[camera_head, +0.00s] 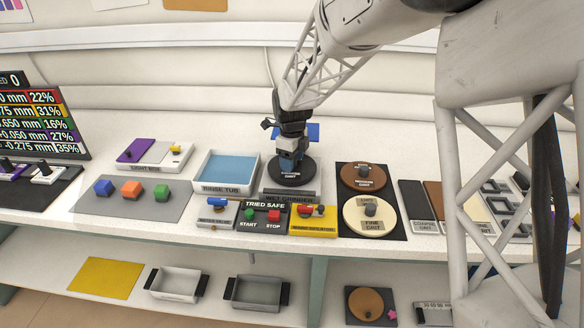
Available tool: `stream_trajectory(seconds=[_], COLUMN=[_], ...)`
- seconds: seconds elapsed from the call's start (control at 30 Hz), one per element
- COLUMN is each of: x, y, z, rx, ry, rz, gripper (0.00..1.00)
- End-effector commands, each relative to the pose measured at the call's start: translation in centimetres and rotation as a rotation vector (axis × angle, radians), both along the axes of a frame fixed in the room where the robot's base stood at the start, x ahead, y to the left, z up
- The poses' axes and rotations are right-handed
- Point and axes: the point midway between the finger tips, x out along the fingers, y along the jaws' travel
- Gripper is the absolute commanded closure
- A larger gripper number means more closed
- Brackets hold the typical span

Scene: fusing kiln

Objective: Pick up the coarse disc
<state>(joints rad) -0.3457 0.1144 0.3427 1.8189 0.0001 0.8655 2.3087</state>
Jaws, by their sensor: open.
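The coarse disc (291,178) is dark, round and flat, with a small label too blurred to read surely. It lies on the grinder marked "wet grinder" (290,193), at the middle of the bench. My gripper (289,161) points down right over the disc, its fingers at about the height of a knob. The gripper hides the disc's centre, so I cannot tell whether the fingers touch the knob. The gripper is open. A brown disc (351,182) and a cream disc marked "fine grit" (354,224) lie on a black mat to the right, each with a knob.
A blue-filled rinse tub (202,184) stands just left of the grinder. The start and stop panel (265,205) and a yellow box (328,222) sit in front. Coloured blocks (132,189) lie further left. A shelf below holds two trays (176,296).

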Motion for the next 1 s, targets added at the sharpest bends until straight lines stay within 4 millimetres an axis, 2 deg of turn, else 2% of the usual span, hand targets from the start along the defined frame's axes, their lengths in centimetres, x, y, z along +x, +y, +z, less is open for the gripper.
stream_trajectory(seconds=[0.3, 0.67, 0.7, 1.0], x=[0.00, 0.00, 0.01, 0.02], y=[0.00, 0.00, 0.01, 0.00], z=[0.02, 0.03, 0.05, 0.20], rx=[0.000, 0.000, 0.000, 0.001], ry=[0.000, 0.000, 0.000, -0.001], rz=[0.000, 0.000, 0.000, 0.000], gripper=[0.41, 0.96, 0.98, 0.98])
